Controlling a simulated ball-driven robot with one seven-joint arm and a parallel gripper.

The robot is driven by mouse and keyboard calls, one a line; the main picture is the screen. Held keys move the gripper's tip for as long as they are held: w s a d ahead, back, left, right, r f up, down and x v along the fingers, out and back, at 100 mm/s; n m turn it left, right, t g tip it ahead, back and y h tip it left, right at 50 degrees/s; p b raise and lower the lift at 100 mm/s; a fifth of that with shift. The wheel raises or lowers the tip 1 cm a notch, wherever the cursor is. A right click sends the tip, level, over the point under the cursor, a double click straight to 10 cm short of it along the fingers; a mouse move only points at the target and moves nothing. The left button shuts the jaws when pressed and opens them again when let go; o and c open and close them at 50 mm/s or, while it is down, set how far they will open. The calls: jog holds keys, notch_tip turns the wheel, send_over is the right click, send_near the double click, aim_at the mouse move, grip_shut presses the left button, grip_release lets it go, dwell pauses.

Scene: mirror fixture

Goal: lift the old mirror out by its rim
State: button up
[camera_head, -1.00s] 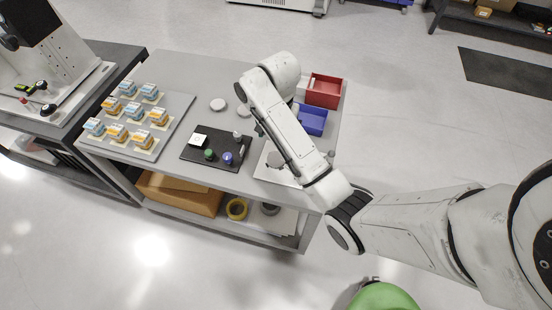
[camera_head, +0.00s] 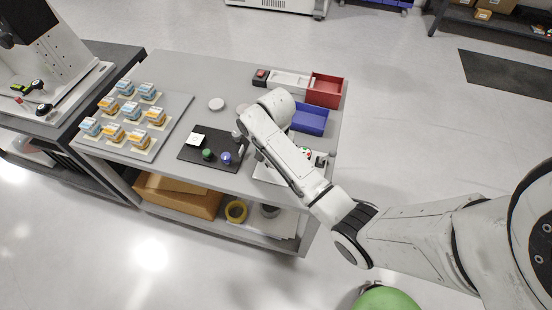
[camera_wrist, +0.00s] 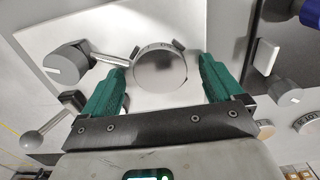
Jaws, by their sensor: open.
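The mirror is a round grey disc (camera_wrist: 160,70) on a white fixture plate (camera_wrist: 110,22) in the wrist view. Small dark tabs sit at its rim. My gripper (camera_wrist: 162,67) is open, with one green finger on each side of the disc. Gaps show between fingers and rim; I cannot tell the height between them. A grey knob with an arm (camera_wrist: 68,64) reaches toward the disc from the left. In the head view part of the fixture plate (camera_head: 264,173) shows, but my arm hides the mirror and my gripper.
A ball-ended lever (camera_wrist: 32,140) stands close left of my gripper. A black mat (camera_head: 190,155) with green and blue knobbed items lies beside the fixture. A red bin (camera_head: 325,90) and blue bin (camera_head: 310,121) stand behind. A tray of several small boxes (camera_head: 172,135) is at left.

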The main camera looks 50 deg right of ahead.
jog(key=shift+c, duration=0.2)
jog(key=c, duration=1.2)
jog(key=shift+r, duration=0.15)
